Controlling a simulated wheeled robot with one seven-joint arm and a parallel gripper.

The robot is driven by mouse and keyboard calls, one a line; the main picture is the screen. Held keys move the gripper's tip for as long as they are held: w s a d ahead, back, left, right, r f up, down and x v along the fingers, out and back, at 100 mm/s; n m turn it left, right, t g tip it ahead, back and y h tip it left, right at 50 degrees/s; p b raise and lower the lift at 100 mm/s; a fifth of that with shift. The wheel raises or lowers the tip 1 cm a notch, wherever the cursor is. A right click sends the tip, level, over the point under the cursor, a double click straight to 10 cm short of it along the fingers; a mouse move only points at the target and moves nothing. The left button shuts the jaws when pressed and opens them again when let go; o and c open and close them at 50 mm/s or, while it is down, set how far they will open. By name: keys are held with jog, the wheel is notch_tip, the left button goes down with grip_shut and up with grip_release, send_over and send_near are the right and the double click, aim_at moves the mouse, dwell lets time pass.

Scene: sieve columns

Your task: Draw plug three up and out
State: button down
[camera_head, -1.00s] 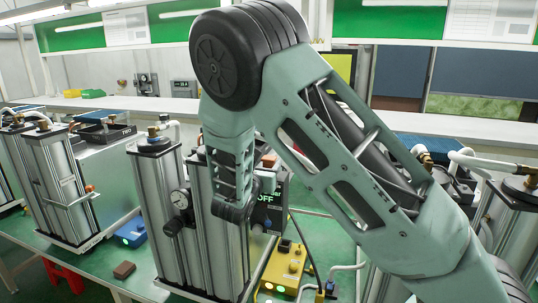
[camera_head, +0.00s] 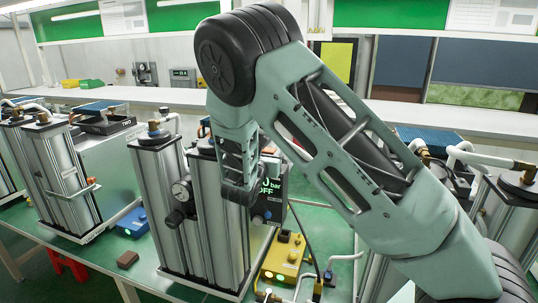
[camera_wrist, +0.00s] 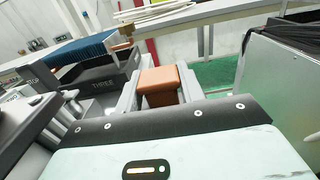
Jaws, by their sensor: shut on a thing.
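In the wrist view, the two grey fingers of my gripper (camera_wrist: 160,92) are closed on the sides of an orange-brown block (camera_wrist: 158,78), which I take to be plug three. A dark tray-like part (camera_wrist: 103,83) marked THREE lies just left of it. The block's lower end is hidden behind my gripper's body, so I cannot tell whether it still sits in an opening. In the head view, my wrist hangs over the middle silver column unit (camera_head: 160,200), and my arm hides the fingers and plug.
A yellow box (camera_head: 284,258), a blue box (camera_head: 132,223) and a brown block (camera_head: 128,259) are on the green bench. More column units (camera_head: 62,180) stand left. Hoses run at the right.

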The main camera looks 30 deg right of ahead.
aim_at(268, 150)
jog(key=shift+w+r+p, duration=0.1)
jog(key=shift+r+p, duration=0.2)
jog(key=shift+r, duration=1.35)
jog(key=c, duration=1)
grip_release()
jog(key=shift+r, duration=0.1)
jog(key=shift+c, duration=0.2)
jog(key=shift+s+a+f, duration=0.25)
jog(key=b+v, duration=0.7)
jog(key=v, duration=1)
jog(key=shift+d, duration=0.1)
